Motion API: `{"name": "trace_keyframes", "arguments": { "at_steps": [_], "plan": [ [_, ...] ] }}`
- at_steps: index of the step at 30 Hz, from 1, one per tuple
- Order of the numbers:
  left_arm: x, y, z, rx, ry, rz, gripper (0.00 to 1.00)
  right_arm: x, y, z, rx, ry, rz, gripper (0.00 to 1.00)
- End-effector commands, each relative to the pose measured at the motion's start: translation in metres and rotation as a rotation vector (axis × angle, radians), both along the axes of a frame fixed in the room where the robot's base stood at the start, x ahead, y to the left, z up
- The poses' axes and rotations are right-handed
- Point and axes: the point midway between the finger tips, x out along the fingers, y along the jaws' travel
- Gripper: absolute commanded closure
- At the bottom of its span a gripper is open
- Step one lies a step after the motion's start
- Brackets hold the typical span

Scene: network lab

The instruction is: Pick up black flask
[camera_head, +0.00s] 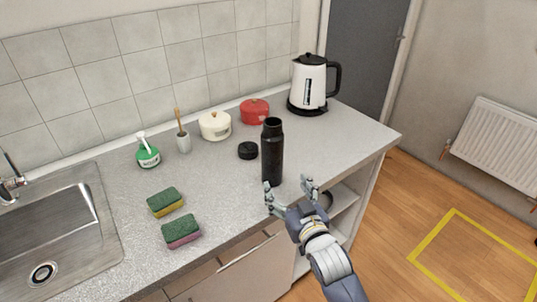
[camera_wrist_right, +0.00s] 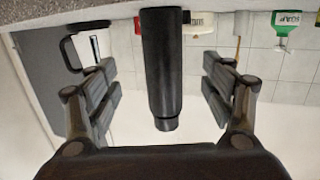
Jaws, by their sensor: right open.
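The black flask (camera_head: 272,153) stands upright and uncapped on the grey speckled counter, near its front edge. A round black lid (camera_head: 248,150) lies on the counter just left of it. My right gripper (camera_head: 290,184) is open and empty in front of the flask, at the counter's front edge. In the right wrist view, which is upside down, the flask (camera_wrist_right: 162,65) appears between the two open fingers of my right gripper (camera_wrist_right: 160,85), with gaps on both sides. My left gripper is not in view.
A white kettle (camera_head: 308,84) stands at the back right. A red pot (camera_head: 254,111), a cream pot (camera_head: 215,125), a brush holder (camera_head: 183,142) and a green soap bottle (camera_head: 147,153) line the wall. Two sponges (camera_head: 166,202) lie left, beside the sink (camera_head: 60,232).

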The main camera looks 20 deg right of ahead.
Motion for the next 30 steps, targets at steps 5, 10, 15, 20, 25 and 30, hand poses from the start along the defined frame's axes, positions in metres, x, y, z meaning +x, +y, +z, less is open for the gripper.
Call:
{"name": "trace_keyframes", "arguments": {
  "at_steps": [5,10,15,20,25,30],
  "plan": [
    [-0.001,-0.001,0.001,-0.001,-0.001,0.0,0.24,0.012,0.002,0.018,0.007,-0.081,0.008,0.25],
    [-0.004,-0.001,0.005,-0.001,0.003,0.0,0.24,0.033,0.003,0.023,0.008,-0.096,0.01,0.25],
    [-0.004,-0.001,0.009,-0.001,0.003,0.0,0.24,0.058,0.004,0.022,0.008,-0.094,0.01,0.25],
    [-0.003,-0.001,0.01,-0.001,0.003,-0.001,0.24,0.069,0.005,0.021,0.008,-0.092,0.01,0.25],
    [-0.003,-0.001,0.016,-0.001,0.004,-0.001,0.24,0.083,0.006,0.023,0.009,-0.093,0.01,0.25],
    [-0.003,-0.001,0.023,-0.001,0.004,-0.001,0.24,0.106,0.007,0.022,0.008,-0.092,0.01,0.25]
  ]
}}
